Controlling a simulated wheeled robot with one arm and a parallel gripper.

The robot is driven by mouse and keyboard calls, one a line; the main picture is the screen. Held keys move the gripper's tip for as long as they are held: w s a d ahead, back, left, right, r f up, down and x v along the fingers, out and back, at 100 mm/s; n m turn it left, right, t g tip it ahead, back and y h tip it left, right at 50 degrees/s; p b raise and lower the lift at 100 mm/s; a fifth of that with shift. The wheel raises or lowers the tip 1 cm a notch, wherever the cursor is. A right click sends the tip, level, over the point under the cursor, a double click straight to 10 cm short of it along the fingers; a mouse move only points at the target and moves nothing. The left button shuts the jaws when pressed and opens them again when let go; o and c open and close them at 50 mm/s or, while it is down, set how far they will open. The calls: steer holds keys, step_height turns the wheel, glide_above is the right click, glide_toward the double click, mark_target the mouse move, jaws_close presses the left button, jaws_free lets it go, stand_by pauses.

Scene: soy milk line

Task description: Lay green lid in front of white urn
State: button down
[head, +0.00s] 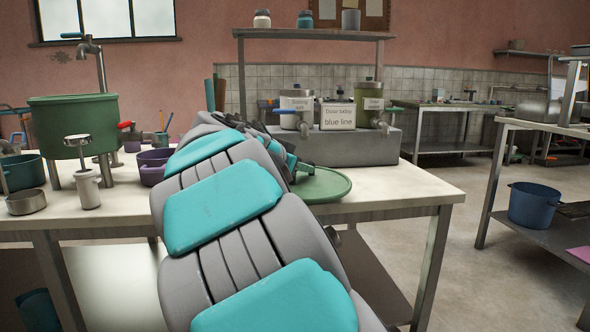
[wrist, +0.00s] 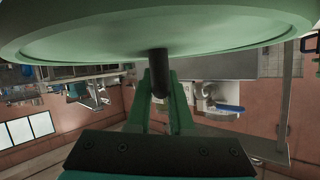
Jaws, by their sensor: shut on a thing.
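The round green lid (head: 328,187) is level, at or just above the worktable's right part, in front of the grey urn stand. I cannot tell whether it touches the table. In the wrist view the lid (wrist: 160,30) spans the top, and my gripper (wrist: 160,88) is shut on its dark knob (wrist: 158,62). In the head view my arm hides most of the gripper and the lid's left part. A pale urn (head: 297,118) with a blue handle, seemingly the white urn, stands left on the grey stand (head: 350,150), beyond the lid. A greenish urn (head: 368,101) stands at right.
A sign (head: 338,116) reading "blue line" stands between the urns. The worktable (head: 415,187) is bare right of the lid.

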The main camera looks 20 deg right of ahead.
steer(key=w+d, duration=0.1)
steer(key=w, duration=0.5)
steer(key=w+d+p, duration=0.1)
steer(key=w, duration=0.2)
steer(key=shift+w+d, duration=0.15)
steer(key=shift+d, duration=0.2)
steer(key=shift+w, duration=0.1)
steer(key=shift+f, duration=1.75)
steer(key=shift+f, duration=0.1)
steer(key=c, duration=0.8)
jaws_free()
steer(key=b+v, duration=0.1)
steer(key=v, duration=1.1)
